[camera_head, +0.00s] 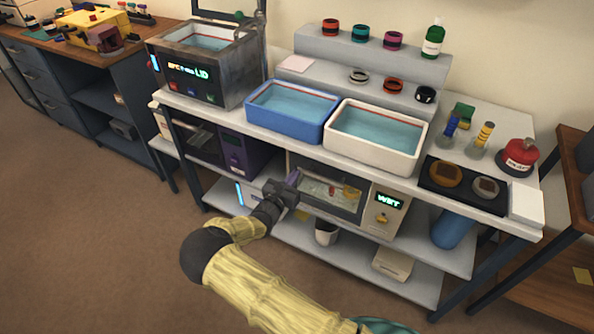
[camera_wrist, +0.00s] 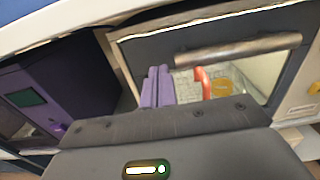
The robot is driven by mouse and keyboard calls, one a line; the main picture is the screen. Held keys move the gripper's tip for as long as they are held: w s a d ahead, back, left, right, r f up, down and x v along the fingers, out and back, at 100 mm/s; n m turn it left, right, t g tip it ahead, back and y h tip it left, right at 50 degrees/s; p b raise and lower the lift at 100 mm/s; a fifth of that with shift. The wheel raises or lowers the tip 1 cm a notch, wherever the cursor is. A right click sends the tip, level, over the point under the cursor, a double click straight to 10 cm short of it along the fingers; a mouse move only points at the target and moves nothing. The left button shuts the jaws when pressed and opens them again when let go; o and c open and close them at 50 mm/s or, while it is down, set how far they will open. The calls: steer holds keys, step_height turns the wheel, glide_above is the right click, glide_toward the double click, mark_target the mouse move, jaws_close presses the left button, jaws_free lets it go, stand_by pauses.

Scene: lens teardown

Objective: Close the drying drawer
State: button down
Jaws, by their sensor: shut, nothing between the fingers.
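The drying drawer (camera_head: 338,209) is in the unit under the bench, with a dark-framed clear front. Its bar handle (camera_wrist: 238,51) crosses the upper part of that front in the wrist view. A red item (camera_wrist: 203,82) and an orange round item (camera_wrist: 222,88) show through the clear part. I cannot tell how far out the drawer stands. My gripper (camera_head: 294,178) is at the drawer's left end in the head view. Its purple fingers (camera_wrist: 158,86) are shut and empty, left of the handle in the wrist view; contact with the drawer is not clear.
A panel reading "WET" (camera_head: 388,201) sits right of the drawer. A purple unit (camera_head: 238,153) stands to its left. Blue (camera_head: 285,128) and white (camera_head: 372,161) water basins stand on the bench above. The floor in front is clear.

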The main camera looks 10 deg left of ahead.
steer(key=v, duration=1)
steer(key=shift+s+a, duration=0.1)
steer(key=shift+s, duration=0.05)
steer(key=s+d+r+m+g+h, duration=0.15)
steer(key=d+m+g+h, duration=0.55)
steer(key=d, duration=0.8)
steer(key=s+d+r+m+g+y, duration=0.55)
steer(key=s+d+m+g, duration=0.3)
steer(key=d+m, duration=0.35)
steer(key=s+d+r+m+y, duration=0.3)
steer(key=s+r+m+y, duration=0.55)
steer(key=r+m, duration=0.35)
step_height(320, 180, up, 17)
steer(key=m+t+p, duration=0.1)
steer(key=p, duration=1.6)
steer(key=shift+s+h+p, duration=0.3)
steer(key=shift+s+h, duration=0.1)
steer(key=shift+s, duration=0.05)
